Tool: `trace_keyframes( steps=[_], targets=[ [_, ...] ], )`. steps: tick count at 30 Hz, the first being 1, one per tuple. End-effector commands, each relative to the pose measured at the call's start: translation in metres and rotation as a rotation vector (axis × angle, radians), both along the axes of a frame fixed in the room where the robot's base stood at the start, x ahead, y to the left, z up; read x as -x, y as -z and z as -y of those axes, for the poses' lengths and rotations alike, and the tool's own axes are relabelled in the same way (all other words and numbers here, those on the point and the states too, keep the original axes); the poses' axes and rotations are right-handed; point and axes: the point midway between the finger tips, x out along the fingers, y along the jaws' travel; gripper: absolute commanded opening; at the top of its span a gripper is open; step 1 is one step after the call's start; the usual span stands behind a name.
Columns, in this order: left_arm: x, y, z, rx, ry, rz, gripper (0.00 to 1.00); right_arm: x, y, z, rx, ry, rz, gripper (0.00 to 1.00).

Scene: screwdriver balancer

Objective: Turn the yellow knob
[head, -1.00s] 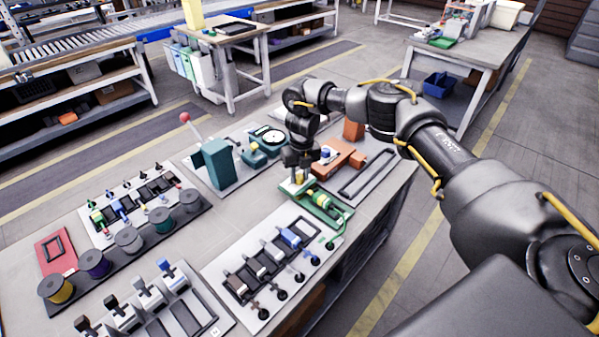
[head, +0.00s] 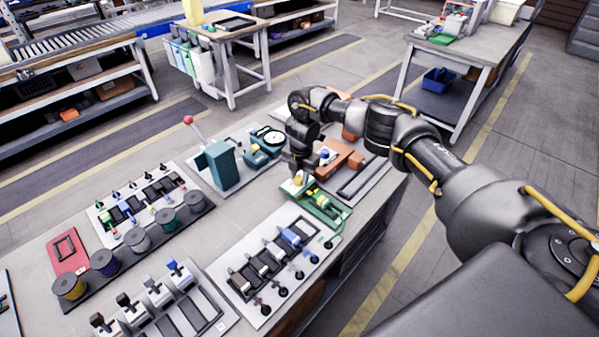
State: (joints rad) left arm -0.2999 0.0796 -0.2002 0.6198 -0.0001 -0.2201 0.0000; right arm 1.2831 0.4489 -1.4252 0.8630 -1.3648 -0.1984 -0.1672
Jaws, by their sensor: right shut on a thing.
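The yellow knob (head: 298,180) shows at the end of my right gripper (head: 299,183), beside the left end of a green fixture (head: 328,209). My right gripper points down from above and is shut on the knob. The fingers partly hide the knob, so its turn angle is hard to tell. The green fixture sits on the workbench (head: 235,207) and carries a small yellow-green part in its middle. My left gripper is not in view.
An orange fixture (head: 340,158) stands just behind the green one. A teal block (head: 219,165) with a red-tipped lever is to the left. A board with several switches (head: 266,265) lies in front. Spools (head: 104,262) line the left side.

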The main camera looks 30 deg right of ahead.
Motion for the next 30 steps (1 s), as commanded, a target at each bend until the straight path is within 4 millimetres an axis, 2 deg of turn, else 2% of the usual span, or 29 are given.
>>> trace_keyframes(
  steps=[3, 12, 30],
  targets=[
    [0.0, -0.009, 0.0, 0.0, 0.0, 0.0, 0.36, -0.001, -0.004, 0.001, 0.0, 0.086, 0.005, 0.07],
    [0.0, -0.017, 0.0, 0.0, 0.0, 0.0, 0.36, -0.002, -0.003, 0.001, 0.0, 0.233, 0.005, 0.07],
    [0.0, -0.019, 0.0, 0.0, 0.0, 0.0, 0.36, -0.002, -0.002, 0.001, 0.0, 0.285, 0.007, 0.07]
  ],
)
